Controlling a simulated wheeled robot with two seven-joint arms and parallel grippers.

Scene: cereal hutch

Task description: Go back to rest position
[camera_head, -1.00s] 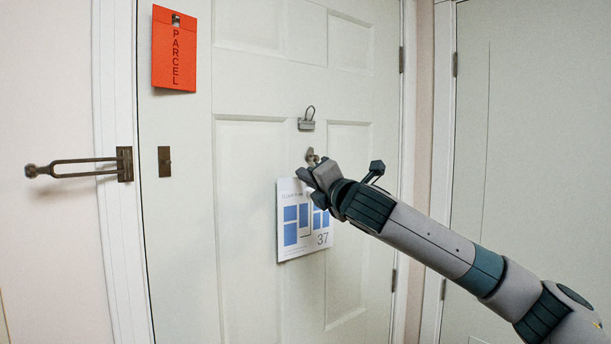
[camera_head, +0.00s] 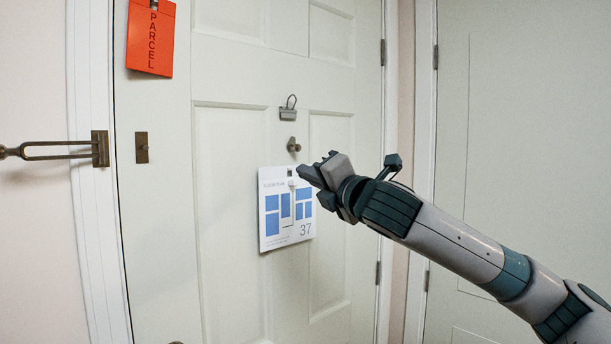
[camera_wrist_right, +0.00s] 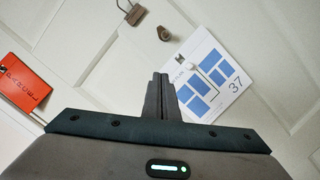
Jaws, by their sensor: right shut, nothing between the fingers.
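My right gripper (camera_head: 312,176) is shut and empty in front of the white door, just right of the upper part of the floor plan card. In the right wrist view its fingers (camera_wrist_right: 160,78) are together with nothing between them. The white card (camera_head: 287,231), with blue blocks and the number 37, hangs on the door below a small knob (camera_head: 293,145). The card also shows in the right wrist view (camera_wrist_right: 224,91), right of the fingers. My left gripper is not in view.
A red PARCEL tag (camera_head: 151,40) hangs on the door's upper left. A metal clip (camera_head: 289,113) sits above the knob. A brass swing-bar latch (camera_head: 60,150) sticks out from the left frame. Another door (camera_head: 520,150) stands at the right.

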